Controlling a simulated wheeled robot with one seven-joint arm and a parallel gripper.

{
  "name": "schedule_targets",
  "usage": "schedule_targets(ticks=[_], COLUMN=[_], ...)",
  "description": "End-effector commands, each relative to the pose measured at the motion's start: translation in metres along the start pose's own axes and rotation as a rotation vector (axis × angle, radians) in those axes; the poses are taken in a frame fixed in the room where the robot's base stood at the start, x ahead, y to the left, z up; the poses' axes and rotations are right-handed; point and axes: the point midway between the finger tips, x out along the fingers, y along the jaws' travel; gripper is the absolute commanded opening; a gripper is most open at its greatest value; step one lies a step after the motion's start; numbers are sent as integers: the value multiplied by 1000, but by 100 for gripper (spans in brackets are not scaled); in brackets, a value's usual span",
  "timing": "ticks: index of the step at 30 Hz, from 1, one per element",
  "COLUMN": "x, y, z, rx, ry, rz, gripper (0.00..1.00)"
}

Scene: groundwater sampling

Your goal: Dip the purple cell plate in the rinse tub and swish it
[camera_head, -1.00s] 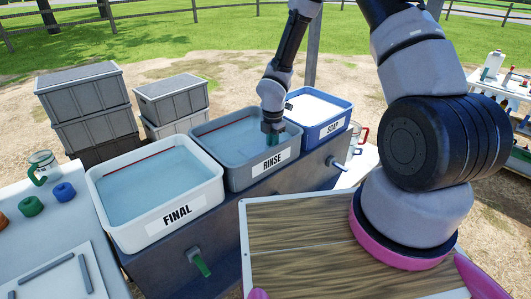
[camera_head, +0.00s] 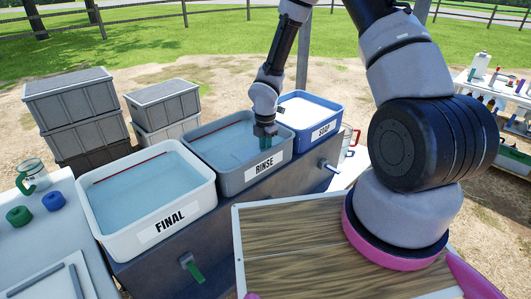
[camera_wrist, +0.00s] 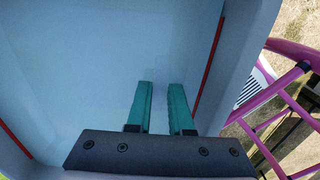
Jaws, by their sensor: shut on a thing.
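The grey rinse tub (camera_head: 232,181) stands in the middle of the row, labelled RINSE and filled with clear bluish water. My gripper (camera_head: 265,141) reaches down into it near the right front corner, with its green fingers low inside the tub. In the wrist view, my gripper (camera_wrist: 160,88) points into the tub (camera_wrist: 242,50), its two teal fingers a little apart near the wall with the red line. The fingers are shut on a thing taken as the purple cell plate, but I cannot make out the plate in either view.
The white FINAL tub (camera_head: 205,203) stands to the left and the blue SOAP tub (camera_head: 335,131) to the right, close to the rinse tub. Grey crates (camera_head: 80,115) are stacked behind. A wooden-topped board (camera_head: 290,232) lies in front. Purple rails (camera_wrist: 272,118) show outside the tub.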

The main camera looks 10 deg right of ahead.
Motion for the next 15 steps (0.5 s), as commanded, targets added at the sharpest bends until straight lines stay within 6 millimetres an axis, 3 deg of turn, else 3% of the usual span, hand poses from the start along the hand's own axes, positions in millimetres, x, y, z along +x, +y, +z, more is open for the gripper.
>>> schedule_targets(ticks=[15], x=[0], y=[0], z=[-46], rx=[-2], ry=[0], rz=[0], gripper=[0])
